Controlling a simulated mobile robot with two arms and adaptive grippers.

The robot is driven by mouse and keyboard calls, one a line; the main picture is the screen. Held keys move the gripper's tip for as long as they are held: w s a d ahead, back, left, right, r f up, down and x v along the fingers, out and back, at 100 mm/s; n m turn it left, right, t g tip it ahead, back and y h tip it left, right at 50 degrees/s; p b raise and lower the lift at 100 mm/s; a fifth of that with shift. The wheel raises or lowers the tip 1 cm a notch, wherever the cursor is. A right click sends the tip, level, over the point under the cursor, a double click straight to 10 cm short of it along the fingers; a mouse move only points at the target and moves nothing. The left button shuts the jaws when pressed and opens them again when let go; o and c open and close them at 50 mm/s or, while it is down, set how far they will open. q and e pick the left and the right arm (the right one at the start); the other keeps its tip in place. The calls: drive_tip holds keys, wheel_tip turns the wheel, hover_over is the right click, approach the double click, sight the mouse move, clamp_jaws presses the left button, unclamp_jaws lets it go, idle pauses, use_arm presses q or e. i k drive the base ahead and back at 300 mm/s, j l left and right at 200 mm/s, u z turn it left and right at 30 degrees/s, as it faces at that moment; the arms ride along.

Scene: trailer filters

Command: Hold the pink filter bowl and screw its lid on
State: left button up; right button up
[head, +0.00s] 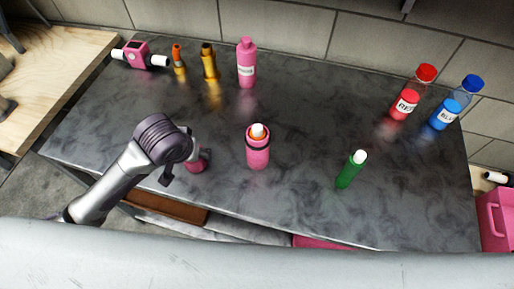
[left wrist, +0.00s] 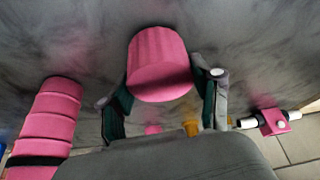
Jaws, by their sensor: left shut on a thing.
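The pink filter bowl (head: 258,156) stands upright in the middle of the counter. It has a dark ring near its top, and a white and orange piece shows in its mouth. In the left wrist view the bowl (left wrist: 45,122) is at the left, apart from the gripper. My left gripper (head: 182,167) is to the left of the bowl, shut on a pink ribbed cap, which looks like the lid (head: 199,164). The lid (left wrist: 160,65) shows between the fingers in the left wrist view. Whether it touches the counter is unclear. My right gripper is not in view.
A green tube with a white top (head: 351,169) stands right of the bowl. A pink bottle (head: 246,64), gold bottle (head: 209,63), orange-topped bottle (head: 178,62) and pink housing (head: 138,54) line the back. Red (head: 405,104) and blue (head: 445,114) bottles stand at the back right.

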sight(258, 152)
drive_tip(key=j, duration=1.2)
drive_tip(key=k+j, duration=0.1)
drive_tip(key=j, duration=1.1)
drive_tip(key=k+j, duration=0.1)
drive_tip(key=j, duration=2.3)
drive_tip(key=z, duration=1.4)
